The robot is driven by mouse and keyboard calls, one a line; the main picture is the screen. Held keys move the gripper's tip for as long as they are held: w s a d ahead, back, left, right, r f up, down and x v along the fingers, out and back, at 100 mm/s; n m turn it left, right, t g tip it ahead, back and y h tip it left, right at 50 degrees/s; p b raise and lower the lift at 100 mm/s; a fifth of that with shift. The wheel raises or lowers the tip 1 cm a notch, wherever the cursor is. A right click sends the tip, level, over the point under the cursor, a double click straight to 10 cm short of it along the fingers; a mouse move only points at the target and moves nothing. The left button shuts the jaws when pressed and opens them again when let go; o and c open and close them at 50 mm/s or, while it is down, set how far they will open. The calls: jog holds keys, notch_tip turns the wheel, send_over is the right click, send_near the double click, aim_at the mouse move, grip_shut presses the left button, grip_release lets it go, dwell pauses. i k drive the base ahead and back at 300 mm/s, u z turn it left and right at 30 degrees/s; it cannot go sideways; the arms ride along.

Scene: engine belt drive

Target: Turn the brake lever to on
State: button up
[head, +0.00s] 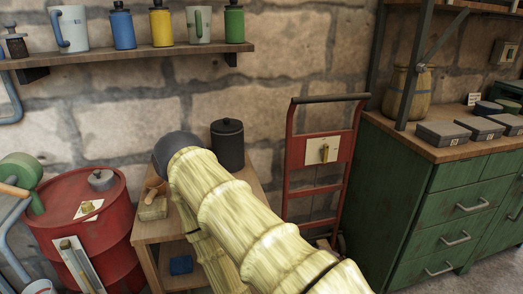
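No part is clearly readable as the brake lever. A small upright yellow handle (324,152) sits on a pale plate (315,150) fixed to a red hand truck (291,165) against the wall; I cannot tell whether it is the lever or which setting it is in. Another small yellow piece (88,207) lies on a pale plate on the red drum at left. My pale yellow arm crosses the lower middle, bends at a dark joint and goes back down. My gripper is not in view.
A wooden stand (150,230) with a dark lidded pot (228,144) is behind my arm. A red drum (60,205) stands left, a green cabinet (400,205) right. A wall shelf (130,56) holds mugs and canisters. The hand truck's upper front is unobstructed.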

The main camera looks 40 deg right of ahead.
aim_at(325, 151)
jog(key=u, duration=1.1)
jog(key=k, duration=0.7)
jog(key=z, duration=2.1)
